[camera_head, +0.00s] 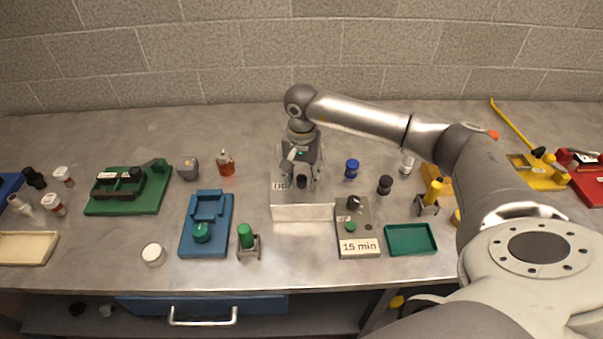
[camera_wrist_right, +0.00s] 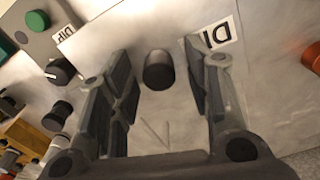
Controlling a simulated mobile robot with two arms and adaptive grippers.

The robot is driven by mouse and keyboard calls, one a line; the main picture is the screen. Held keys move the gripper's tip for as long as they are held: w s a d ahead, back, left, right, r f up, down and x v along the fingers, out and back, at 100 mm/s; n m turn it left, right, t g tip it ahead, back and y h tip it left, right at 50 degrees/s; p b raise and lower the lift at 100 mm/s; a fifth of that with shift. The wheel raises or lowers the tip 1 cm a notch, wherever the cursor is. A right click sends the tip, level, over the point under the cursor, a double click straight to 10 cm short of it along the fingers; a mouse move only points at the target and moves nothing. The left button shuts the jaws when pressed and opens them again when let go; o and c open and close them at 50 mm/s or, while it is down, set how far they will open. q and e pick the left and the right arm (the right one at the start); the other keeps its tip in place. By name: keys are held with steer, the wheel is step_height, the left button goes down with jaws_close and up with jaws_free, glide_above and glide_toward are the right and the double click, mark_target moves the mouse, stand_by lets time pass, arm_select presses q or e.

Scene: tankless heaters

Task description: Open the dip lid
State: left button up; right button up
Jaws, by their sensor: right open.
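The dip lid is the top of a pale metal box (camera_head: 302,212) in the middle of the bench, with a dark round knob (camera_head: 301,182) on it. In the right wrist view the lid (camera_wrist_right: 150,100) carries the dark knob (camera_wrist_right: 158,70) and a "DIP" label (camera_wrist_right: 215,36). My right gripper (camera_head: 302,180) points down over the lid. It is open, with its fingers (camera_wrist_right: 160,95) on either side of the knob and apart from it. The lid lies flat on the box. My left gripper is not in view.
A grey timer box (camera_head: 357,215) marked "15 min" stands right of the metal box, with a green tray (camera_head: 410,239) beside it. A blue fixture (camera_head: 207,225) and a green-topped stand (camera_head: 247,240) are at left. A reddish bottle (camera_head: 226,163) stands behind them.

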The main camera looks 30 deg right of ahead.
steer(key=shift+f, duration=0.15)
steer(key=shift+c, duration=2.8)
steer(key=c, duration=0.5)
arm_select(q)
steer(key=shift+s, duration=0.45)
arm_select(e)
jaws_close()
